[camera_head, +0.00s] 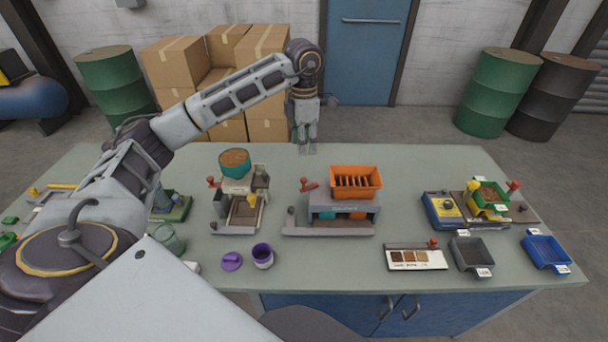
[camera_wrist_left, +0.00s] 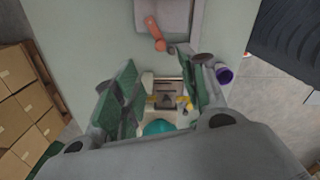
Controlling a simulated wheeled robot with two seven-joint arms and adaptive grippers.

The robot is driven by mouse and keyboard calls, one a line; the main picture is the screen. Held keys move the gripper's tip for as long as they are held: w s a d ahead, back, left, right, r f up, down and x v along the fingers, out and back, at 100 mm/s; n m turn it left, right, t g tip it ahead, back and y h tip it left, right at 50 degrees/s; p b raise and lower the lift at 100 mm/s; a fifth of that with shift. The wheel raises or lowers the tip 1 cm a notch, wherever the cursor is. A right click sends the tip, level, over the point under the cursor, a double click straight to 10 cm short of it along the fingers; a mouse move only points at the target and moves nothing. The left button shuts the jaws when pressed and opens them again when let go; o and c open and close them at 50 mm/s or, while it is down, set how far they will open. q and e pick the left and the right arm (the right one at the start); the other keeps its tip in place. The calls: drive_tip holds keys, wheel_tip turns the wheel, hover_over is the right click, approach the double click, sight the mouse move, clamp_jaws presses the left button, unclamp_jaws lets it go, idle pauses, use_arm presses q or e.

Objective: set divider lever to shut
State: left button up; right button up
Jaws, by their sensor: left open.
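The divider (camera_head: 343,212) stands at the middle of the table, with a slatted orange hopper (camera_head: 357,183) on top. Its red-knobbed lever (camera_head: 309,185) sticks out on the hopper's left side and leans. In the left wrist view a red-orange lever (camera_wrist_left: 155,34) shows beyond the fingertips, beside a grey body. My left gripper (camera_head: 308,149) hangs with its fingers down near the table's back edge, behind the lever and apart from it. In the left wrist view its green-padded fingers (camera_wrist_left: 158,75) are spread with nothing held between them. My right gripper is not seen.
A filler with a teal bowl (camera_head: 235,163) stands left of the divider. A purple cup (camera_head: 263,256) and purple lid (camera_head: 231,261) lie in front. A yellow-and-blue device (camera_head: 443,211), grey tray (camera_head: 472,255) and blue tray (camera_head: 546,252) are at right. The back middle of the table is clear.

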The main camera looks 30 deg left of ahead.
sight(304, 179)
use_arm(q)
wheel_tip(304, 179, down, 13)
drive_tip(key=shift+f+p, duration=0.1)
drive_tip(key=shift+p, duration=1.1)
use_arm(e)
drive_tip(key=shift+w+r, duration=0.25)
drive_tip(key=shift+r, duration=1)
use_arm(q)
clamp_jaws()
